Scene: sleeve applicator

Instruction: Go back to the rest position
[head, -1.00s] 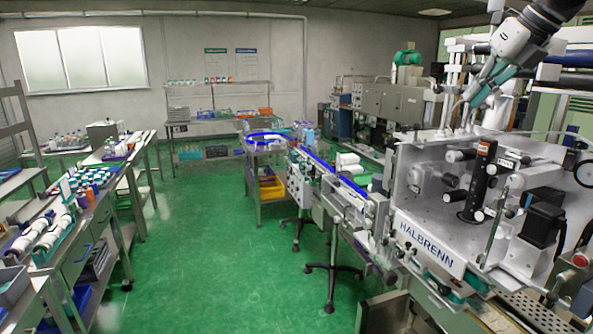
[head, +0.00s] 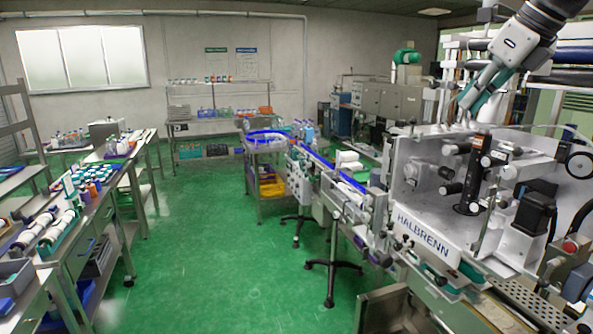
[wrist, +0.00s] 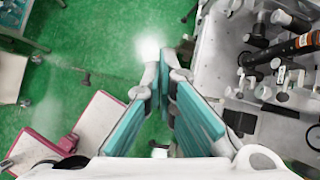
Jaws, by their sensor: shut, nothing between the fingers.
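My gripper (head: 468,97) is at the upper right of the head view, at the end of my dark and white arm. It points down and to the left, above the back edge of the HALBRENN machine (head: 428,236). In the wrist view my gripper (wrist: 165,62) shows its two teal-padded fingers with the tips together and nothing between them. Below the fingers is green floor (wrist: 120,57), with the machine's plate (wrist: 240,55) to the right. My gripper appears clear of the machine.
The machine's rollers and black post (head: 472,178) rise at right. Benches with bottles (head: 90,185) line the left. The green floor (head: 210,240) between is open.

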